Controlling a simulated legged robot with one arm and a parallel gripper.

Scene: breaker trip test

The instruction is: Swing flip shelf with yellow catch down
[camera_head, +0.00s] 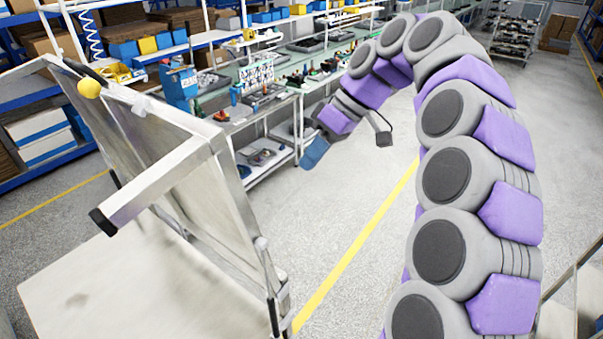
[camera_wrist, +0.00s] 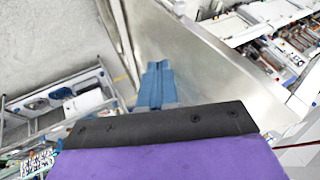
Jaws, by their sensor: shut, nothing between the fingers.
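The flip shelf (camera_head: 175,160) is a grey metal panel in a frame, standing steeply tilted at the left in the head view. The yellow catch (camera_head: 88,88) is a round knob at its upper left corner. My gripper (camera_head: 313,155) has blue fingers and is shut and empty. It hangs right of the shelf in the head view, apart from the catch. In the wrist view the gripper's blue fingers (camera_wrist: 156,75) point up the picture, and a large metal panel (camera_wrist: 205,65) fills the space beyond them. The catch is not seen in that view.
A pale flat deck (camera_head: 100,285) lies below the shelf. A long workbench (camera_head: 270,100) with tools and bins runs behind. Blue racks with boxes (camera_head: 40,130) stand at the left. The floor around the yellow line (camera_head: 350,250) is clear. A rail (camera_head: 570,285) shows at the lower right.

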